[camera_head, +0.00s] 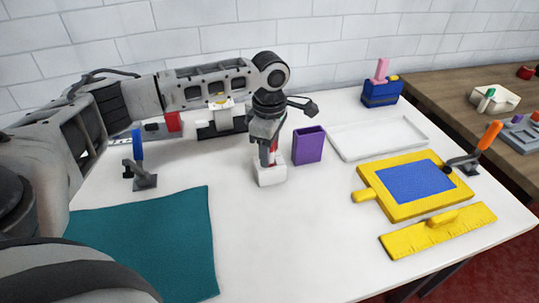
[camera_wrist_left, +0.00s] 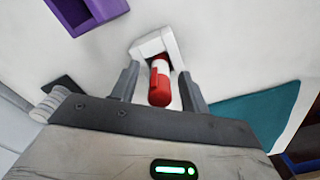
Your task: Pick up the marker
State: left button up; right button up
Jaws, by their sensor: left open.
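The marker (camera_wrist_left: 160,85) is red with a white band and stands in a small white holder (camera_head: 270,175). The holder also shows in the left wrist view (camera_wrist_left: 153,42). My left gripper (camera_head: 268,152) points down just above the holder. In the left wrist view its two open fingers (camera_wrist_left: 160,78) are on either side of the marker, with a visible gap on each side. In the head view the gripper hides most of the marker, leaving a bit of red. My right gripper is not in view.
A purple box (camera_head: 308,146) stands close to the right of the holder. A white tray (camera_head: 378,154), a yellow frame with a blue panel (camera_head: 401,214) and a yellow ruler tool (camera_head: 398,245) lie further right. A teal mat (camera_head: 150,240) lies at the front left.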

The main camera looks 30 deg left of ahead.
pick_arm(q)
grip_shut()
jog(key=shift+r, duration=0.15)
